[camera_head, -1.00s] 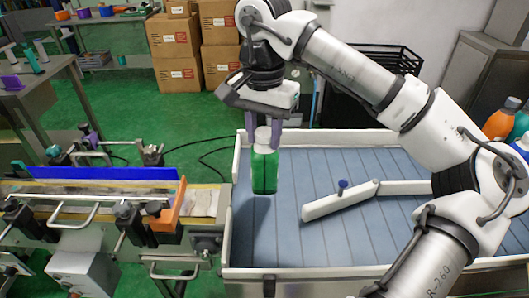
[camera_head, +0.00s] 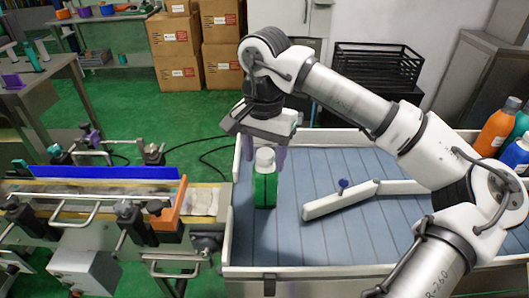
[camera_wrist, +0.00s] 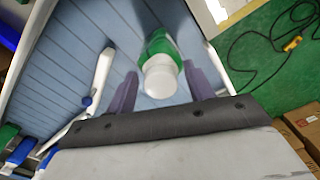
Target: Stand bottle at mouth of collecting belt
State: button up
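The green bottle with a white cap (camera_head: 265,185) stands upright on the blue slatted collecting belt (camera_head: 310,240), near the belt's left edge, where the left-hand conveyor ends. My gripper (camera_head: 266,154) is at the height of the bottle's cap. In the wrist view the purple fingers (camera_wrist: 160,88) are spread, with the white cap (camera_wrist: 160,78) between them and clear gaps on both sides. The bottle's base is partly hidden behind its cap in the wrist view.
A white angled guide rail (camera_head: 340,200) with a blue knob lies across the belt to the right of the bottle. The conveyor (camera_head: 205,200) with an orange guide (camera_head: 174,203) is at left. Several bottles (camera_head: 497,128) stand at far right. The front of the belt is clear.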

notch_tip(320, 180, up, 12)
jog(key=shift+r, duration=0.15)
dwell(0.6)
